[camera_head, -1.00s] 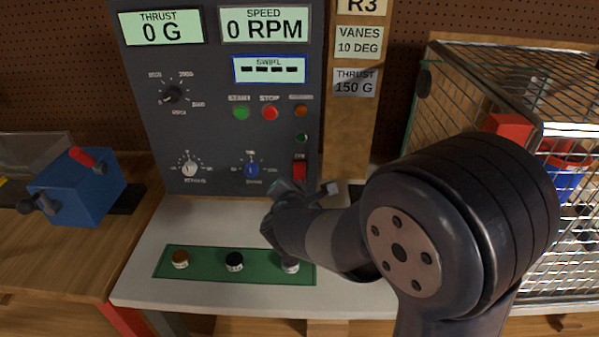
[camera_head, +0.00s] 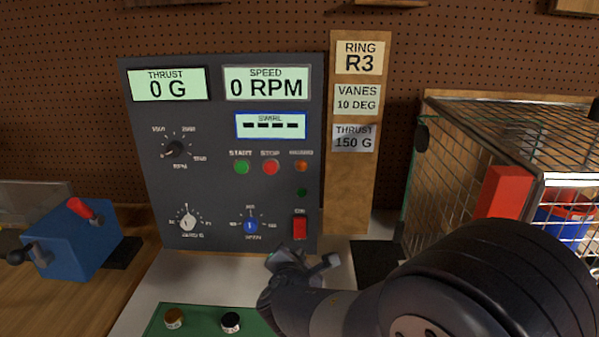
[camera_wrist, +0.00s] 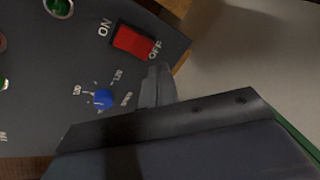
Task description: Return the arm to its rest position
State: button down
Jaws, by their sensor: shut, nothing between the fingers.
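My gripper (camera_head: 297,259) is shut and empty. It is just in front of the lower right part of the dark control panel (camera_head: 215,215), below the red power switch (camera_head: 300,228). In the wrist view, the shut fingers (camera_wrist: 157,84) point toward the panel, between the red switch (camera_wrist: 133,40) and the blue knob (camera_wrist: 104,99). They look apart from the switch; whether they touch the panel I cannot tell. My arm runs from the lower right corner of the head view to the gripper.
A wire cage (camera_head: 455,150) with a red block stands at right. A blue device (camera_head: 75,240) with a red handle stands at left. A green strip (camera_head: 195,322) with knobs lies in front of the panel, partly behind my arm. The displays read 0 G and 0 RPM.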

jog(key=w+r+p, duration=0.1)
jog(key=p, duration=0.1)
jog(key=shift+p, duration=0.35)
jog(key=shift+w+p, duration=0.1)
jog(key=shift+p, duration=0.3)
jog(key=s+f+b, duration=0.3)
jog(key=s+b, duration=0.1)
jog(key=s, duration=0.1)
jog(key=shift+s, duration=0.35)
